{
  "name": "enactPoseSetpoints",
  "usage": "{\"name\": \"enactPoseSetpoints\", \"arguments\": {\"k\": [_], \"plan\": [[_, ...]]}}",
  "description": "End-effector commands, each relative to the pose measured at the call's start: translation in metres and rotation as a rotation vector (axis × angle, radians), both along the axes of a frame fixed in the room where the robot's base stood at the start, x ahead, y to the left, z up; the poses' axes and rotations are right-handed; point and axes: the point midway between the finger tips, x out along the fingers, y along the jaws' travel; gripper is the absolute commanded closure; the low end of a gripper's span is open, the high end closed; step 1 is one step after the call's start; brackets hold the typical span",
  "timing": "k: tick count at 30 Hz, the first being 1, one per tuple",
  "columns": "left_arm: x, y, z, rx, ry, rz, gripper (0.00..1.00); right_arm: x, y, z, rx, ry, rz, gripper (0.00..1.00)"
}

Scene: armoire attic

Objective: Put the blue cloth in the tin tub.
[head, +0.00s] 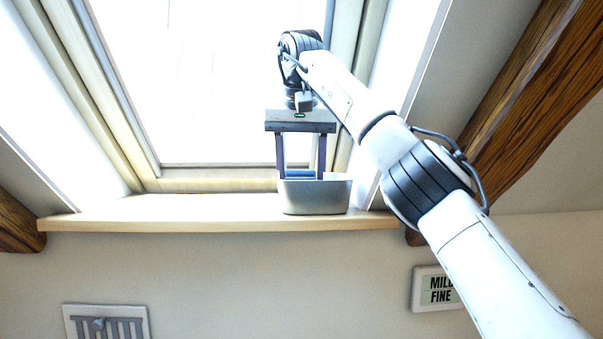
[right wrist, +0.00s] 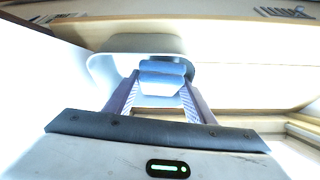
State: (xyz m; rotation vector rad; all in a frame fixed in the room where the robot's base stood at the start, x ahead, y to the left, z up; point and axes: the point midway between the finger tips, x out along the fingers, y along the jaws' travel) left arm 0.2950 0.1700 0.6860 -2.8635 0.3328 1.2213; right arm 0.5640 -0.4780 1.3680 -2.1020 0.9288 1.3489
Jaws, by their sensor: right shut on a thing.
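The tin tub (head: 316,197) stands on the wooden window sill in the head view. Its pale rim also shows in the right wrist view (right wrist: 105,64). My right gripper (head: 301,174) points down at the tub, with its fingertips at about rim height. It is shut on the blue cloth (head: 300,174), which shows as a blue strip between the fingers at the tub's opening. In the right wrist view the folded blue cloth (right wrist: 162,76) lies between the fingertips, over the tub's opening. The cloth's lower part is hidden by the tub's front wall. My left gripper is out of view.
The sill (head: 160,217) is clear to the left of the tub. A bright skylight window (head: 215,80) is behind it. A sign (head: 437,289) reading "MILD FINE" and a grey vent-like panel (head: 106,322) are on the wall below. A wooden beam (head: 540,95) slopes at the right.

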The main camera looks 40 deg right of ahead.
Motion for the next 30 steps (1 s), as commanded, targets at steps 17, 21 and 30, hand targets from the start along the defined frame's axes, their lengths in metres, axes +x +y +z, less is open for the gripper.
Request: {"name": "enactPoseSetpoints", "arguments": {"k": [17,21,30], "plan": [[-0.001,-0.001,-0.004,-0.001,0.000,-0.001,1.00,0.000,0.000,-0.012,-0.001,0.000,0.001,0.44],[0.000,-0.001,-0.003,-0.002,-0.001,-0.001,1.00,0.000,0.000,-0.012,0.000,-0.001,0.001,0.29],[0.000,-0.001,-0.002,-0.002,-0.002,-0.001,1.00,0.000,0.000,-0.009,-0.001,-0.002,0.001,0.29]]}}
